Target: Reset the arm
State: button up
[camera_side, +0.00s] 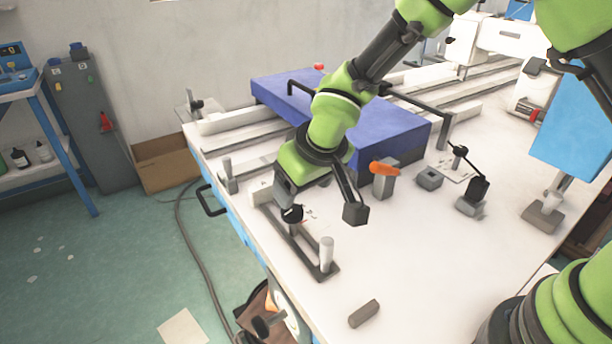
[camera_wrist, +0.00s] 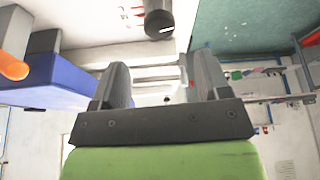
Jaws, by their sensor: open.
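My gripper (camera_side: 323,212) hangs over the white table (camera_side: 390,270), in front of the blue padded block. Its two fingers stand wide apart with nothing between them. In the wrist view the fingers of my gripper (camera_wrist: 160,80) are also spread and empty. The left finger in the side view is close to a dark rail with a pale upright post (camera_side: 326,254); I cannot tell whether they touch.
A small grey block (camera_side: 430,179) and a black-topped fixture (camera_side: 474,197) stand farther right. A dark bar (camera_side: 363,313) lies at the front. The front-right table is mostly clear.

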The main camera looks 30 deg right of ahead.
jog(key=shift+v, duration=1.05)
jog(key=s+d+r+m+t, duration=0.1)
jog(key=s+d+r, duration=0.25)
jog(key=r, duration=0.25)
jog(key=s+d+r+m, duration=0.2)
jog(key=s+d+r, duration=0.15)
jog(key=r, duration=0.25)
jog(key=s+d+r+m+t, duration=0.1)
jog(key=s+d+r, duration=0.1)
jog(key=s, duration=0.5)
jog(key=s+d+r+m+y, duration=0.1)
jog(key=s+d+r, duration=0.1)
jog(key=s, duration=0.5)
jog(key=shift+s+d+r+t+y, duration=0.2)
jog(key=shift+s+r+t+y, duration=0.15)
jog(key=shift+r, duration=0.4)
